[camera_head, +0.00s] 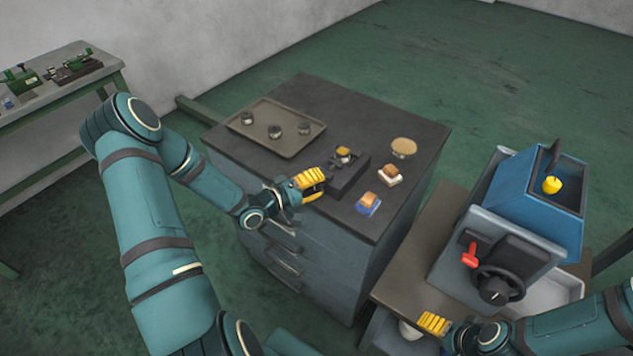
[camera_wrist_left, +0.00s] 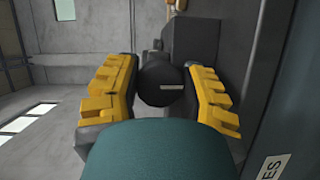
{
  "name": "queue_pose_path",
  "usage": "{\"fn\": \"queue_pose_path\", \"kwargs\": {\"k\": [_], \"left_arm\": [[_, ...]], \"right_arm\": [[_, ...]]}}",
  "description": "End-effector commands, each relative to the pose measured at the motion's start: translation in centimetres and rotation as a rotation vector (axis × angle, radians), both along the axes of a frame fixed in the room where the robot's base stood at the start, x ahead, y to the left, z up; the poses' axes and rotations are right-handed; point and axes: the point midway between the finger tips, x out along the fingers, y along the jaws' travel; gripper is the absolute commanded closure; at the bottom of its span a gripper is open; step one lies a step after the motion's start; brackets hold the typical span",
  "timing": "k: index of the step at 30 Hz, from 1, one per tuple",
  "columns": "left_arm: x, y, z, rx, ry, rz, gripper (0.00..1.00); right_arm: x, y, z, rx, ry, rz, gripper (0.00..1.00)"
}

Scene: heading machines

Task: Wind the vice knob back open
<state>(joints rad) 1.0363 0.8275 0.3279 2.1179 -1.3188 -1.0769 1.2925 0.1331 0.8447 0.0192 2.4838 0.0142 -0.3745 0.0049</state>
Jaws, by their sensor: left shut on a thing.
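The vice (camera_head: 350,178) is a dark block on the cabinet top. Its knob (camera_wrist_left: 163,85) is round and black with a short pale line on its face. In the left wrist view the knob sits between the two yellow-padded fingers of my left gripper (camera_head: 316,184), which is shut on it. In the head view the fingers hide the knob. A small part with an orange top (camera_head: 344,152) is at the vice's far end; I cannot tell whether it is clamped. My right gripper (camera_head: 436,323) is low on the right, away from the vice; its fingers' opening is unclear.
A tray (camera_head: 262,118) with three dark pieces lies on the cabinet (camera_head: 350,95), left of the vice. A round tan dish (camera_head: 404,147) and two small blocks on white (camera_head: 389,176) and blue (camera_head: 368,204) bases stand right. A blue machine (camera_head: 538,195) stands further right.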

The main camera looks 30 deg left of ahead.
Motion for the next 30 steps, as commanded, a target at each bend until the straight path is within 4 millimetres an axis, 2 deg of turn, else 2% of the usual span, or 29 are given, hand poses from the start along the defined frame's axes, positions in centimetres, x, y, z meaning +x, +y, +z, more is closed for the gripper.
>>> {"fn": "queue_pose_path", "kwargs": {"k": [17, 18, 19, 20, 30], "left_arm": [[0.21, -0.01, 0.26, -0.028, -0.005, 0.000, 0.93], [0.21, -0.02, 0.27, -0.028, -0.005, 0.000, 0.41], [0.20, -0.02, 0.26, -0.028, -0.005, 0.000, 0.31], [0.19, -0.02, 0.24, -0.029, -0.004, 0.000, 0.26], [0.06, 0.00, 0.08, -0.029, 0.001, 0.001, 0.26]], "right_arm": [[-0.01, -0.01, 0.08, 0.000, 0.000, 0.000, 0.13], [-0.01, -0.01, 0.08, 0.000, 0.000, 0.000, 0.13], [-0.01, -0.01, 0.08, 0.000, 0.000, 0.000, 0.13], [-0.01, -0.02, 0.08, 0.000, 0.000, 0.000, 0.13], [-0.01, 0.00, 0.07, 0.000, 0.000, 0.000, 0.13]]}}
